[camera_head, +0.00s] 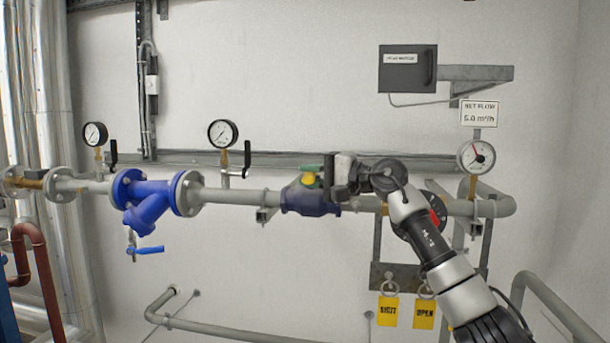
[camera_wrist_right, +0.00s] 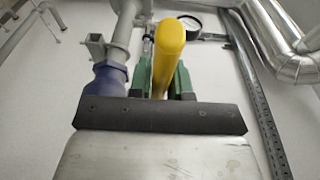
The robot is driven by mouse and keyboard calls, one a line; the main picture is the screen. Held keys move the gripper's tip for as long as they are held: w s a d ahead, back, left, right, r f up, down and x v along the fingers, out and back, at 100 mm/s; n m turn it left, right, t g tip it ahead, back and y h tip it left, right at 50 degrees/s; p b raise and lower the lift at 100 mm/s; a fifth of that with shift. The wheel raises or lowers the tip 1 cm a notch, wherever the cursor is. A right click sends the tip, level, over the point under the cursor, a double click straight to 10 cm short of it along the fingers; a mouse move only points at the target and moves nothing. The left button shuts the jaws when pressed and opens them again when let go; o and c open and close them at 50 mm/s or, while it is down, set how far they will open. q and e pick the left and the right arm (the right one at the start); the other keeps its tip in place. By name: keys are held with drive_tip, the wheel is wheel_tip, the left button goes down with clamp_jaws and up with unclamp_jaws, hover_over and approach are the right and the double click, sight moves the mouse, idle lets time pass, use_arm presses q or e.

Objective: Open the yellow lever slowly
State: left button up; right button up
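The yellow lever (camera_head: 309,180) shows as a small yellow end at the dark blue valve body (camera_head: 308,202) on the horizontal pipe. In the right wrist view the yellow lever (camera_wrist_right: 168,55) is a long rounded bar. My right gripper (camera_head: 312,171) reaches the lever from the right. In the wrist view the green fingers of my right gripper (camera_wrist_right: 162,82) lie on both sides of the lever, with no clear gap, so it looks shut on it. The gripper hides part of the lever and valve. My left gripper is not in view.
A blue strainer (camera_head: 148,200) with a small blue-handled valve (camera_head: 147,250) is on the pipe at left. Pressure gauges (camera_head: 222,133) stand above the pipe. A flow dial (camera_head: 476,157) sits at right. Yellow tags (camera_head: 424,314) hang below my right arm. A lower pipe (camera_head: 215,328) runs along the wall.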

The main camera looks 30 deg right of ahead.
drive_tip(key=o, duration=0.4)
drive_tip(key=shift+s+d, duration=0.15)
drive_tip(key=shift+d, duration=0.35)
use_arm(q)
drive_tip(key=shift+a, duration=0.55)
use_arm(e)
drive_tip(key=shift+a, duration=0.1)
drive_tip(key=shift+a, duration=0.1)
drive_tip(key=shift+s+f, duration=0.1)
use_arm(q)
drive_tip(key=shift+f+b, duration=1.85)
drive_tip(key=shift+b, duration=0.05)
use_arm(e)
drive_tip(key=shift+v, duration=5.4)
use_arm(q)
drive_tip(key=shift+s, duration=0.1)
use_arm(e)
drive_tip(key=shift+f, duration=0.1)
